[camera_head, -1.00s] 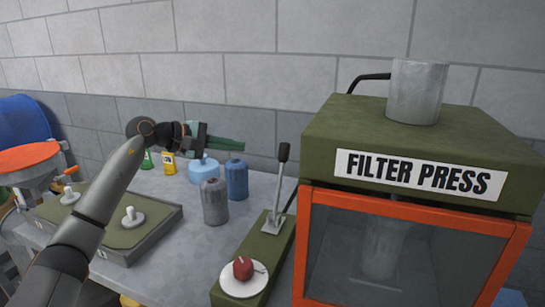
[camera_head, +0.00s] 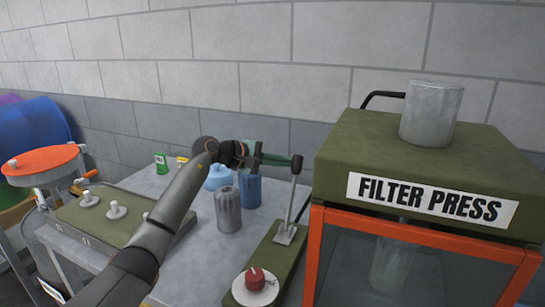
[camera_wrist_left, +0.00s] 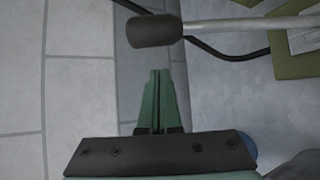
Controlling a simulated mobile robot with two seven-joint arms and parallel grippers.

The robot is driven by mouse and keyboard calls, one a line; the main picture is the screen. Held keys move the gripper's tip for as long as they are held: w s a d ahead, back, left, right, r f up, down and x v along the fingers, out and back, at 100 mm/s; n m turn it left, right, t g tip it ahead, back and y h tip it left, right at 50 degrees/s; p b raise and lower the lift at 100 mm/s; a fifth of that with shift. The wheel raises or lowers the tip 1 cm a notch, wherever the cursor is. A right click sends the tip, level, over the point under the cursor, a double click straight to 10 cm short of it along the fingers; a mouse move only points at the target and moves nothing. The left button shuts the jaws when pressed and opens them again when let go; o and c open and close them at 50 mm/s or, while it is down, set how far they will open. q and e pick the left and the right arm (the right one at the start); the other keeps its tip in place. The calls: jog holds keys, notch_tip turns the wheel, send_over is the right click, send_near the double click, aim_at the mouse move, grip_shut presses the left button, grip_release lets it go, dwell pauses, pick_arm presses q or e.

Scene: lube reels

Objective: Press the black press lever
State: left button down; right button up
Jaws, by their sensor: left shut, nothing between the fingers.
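The press lever has a black grip (camera_head: 297,164) on a grey metal rod (camera_head: 290,208). It stands upright, leaning slightly, on a green base plate beside the filter press. My left gripper (camera_head: 282,160) is shut and empty, reaching from the left with its green fingertips at the height of the grip. In the left wrist view the black grip (camera_wrist_left: 154,31) lies just beyond the tips of the shut fingers (camera_wrist_left: 159,76), with a small gap in the picture. Whether they touch is not clear in the head view. My right gripper is not in view.
The green filter press (camera_head: 400,150) with an orange frame stands right of the lever. A red knob (camera_head: 256,279) sits on the base plate's front. A grey canister (camera_head: 228,210) and a blue one (camera_head: 249,192) stand left of the lever on the grey table.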

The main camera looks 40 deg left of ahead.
pick_arm(q)
jog(key=shift+s+d+r+p, duration=0.2)
jog(key=shift+s+d+r, duration=0.05)
jog(key=shift+s+d, duration=0.25)
jog(key=shift+s+d+r+p, duration=0.15)
jog(key=shift+s+d+r, duration=0.1)
jog(key=shift+s+d, duration=0.25)
